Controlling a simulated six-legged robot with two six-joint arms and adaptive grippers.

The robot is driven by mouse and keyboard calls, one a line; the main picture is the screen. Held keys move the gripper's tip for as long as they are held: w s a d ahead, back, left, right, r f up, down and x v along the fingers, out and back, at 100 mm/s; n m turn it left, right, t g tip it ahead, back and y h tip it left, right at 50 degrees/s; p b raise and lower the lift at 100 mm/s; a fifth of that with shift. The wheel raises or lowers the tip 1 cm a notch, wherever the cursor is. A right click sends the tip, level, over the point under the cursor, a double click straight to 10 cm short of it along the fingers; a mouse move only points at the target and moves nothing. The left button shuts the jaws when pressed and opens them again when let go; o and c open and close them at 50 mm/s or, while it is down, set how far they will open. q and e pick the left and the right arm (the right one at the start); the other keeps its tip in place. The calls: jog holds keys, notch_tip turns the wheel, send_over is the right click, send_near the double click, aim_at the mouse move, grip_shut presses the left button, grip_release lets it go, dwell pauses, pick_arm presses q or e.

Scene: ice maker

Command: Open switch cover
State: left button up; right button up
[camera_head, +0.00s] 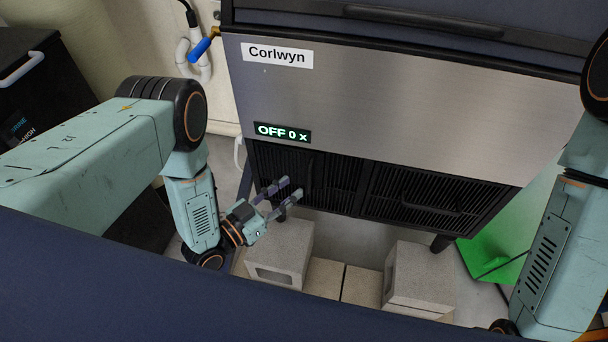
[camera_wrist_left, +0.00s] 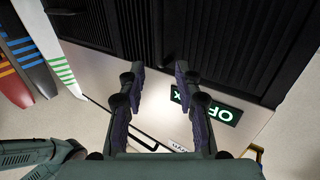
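The ice maker (camera_head: 400,100) has a silver front with a "Corlwyn" label. A small black panel (camera_head: 283,132) reading "OFF 0 x" sits at its lower left, just above the black vent grille (camera_head: 335,185). The panel shows turned over in the left wrist view (camera_wrist_left: 207,104). I cannot make out a separate switch cover. My left gripper (camera_head: 290,188) is open and empty, below the panel and in front of the grille's left part. Its spread fingers also show in the left wrist view (camera_wrist_left: 159,70). I cannot tell whether they touch the grille. My right gripper is out of view.
Concrete blocks (camera_head: 279,255) stand under the ice maker, with another block (camera_head: 421,277) at right. A blue-handled valve (camera_head: 203,47) is on the wall at left. A black box (camera_head: 40,85) stands at far left. A green object (camera_head: 490,262) is at lower right.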

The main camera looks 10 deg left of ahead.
aim_at(308, 176)
pick_arm(q)
jog(key=shift+b+x, duration=0.6)
jog(key=shift+x, duration=2.4)
grip_shut()
